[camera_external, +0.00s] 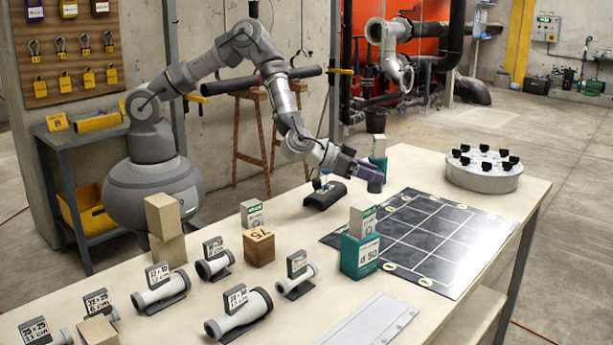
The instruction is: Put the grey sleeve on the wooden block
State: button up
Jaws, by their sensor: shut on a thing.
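The wooden block (259,248) is a brown cube marked 75, standing on the bench left of the middle. The block's top looks bare.
Several pipe pieces on labelled stands (240,310) fill the front left. A teal block (360,256) bears a pale box (363,218). A dark gridded mat (430,235) and a round grey turntable (483,172) lie right.

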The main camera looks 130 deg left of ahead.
jog(key=s+d+r+m+t+h+p, duration=0.2)
jog(key=d+p, duration=0.2)
jog(key=d, duration=1.3)
notch_tip(320, 180, up, 4)
jog(key=f+m+t+h+p, duration=0.1)
jog(key=m+h+p, duration=0.1)
jog(key=p, duration=0.1)
send_over(253, 232)
jog(key=shift+s+f+b, duration=0.1)
jog(key=shift+f+b, duration=1.2)
jog(key=shift+f, duration=2.45)
jog(key=shift+f, duration=0.2)
jog(key=o, duration=1)
jog(key=shift+r, duration=0.1)
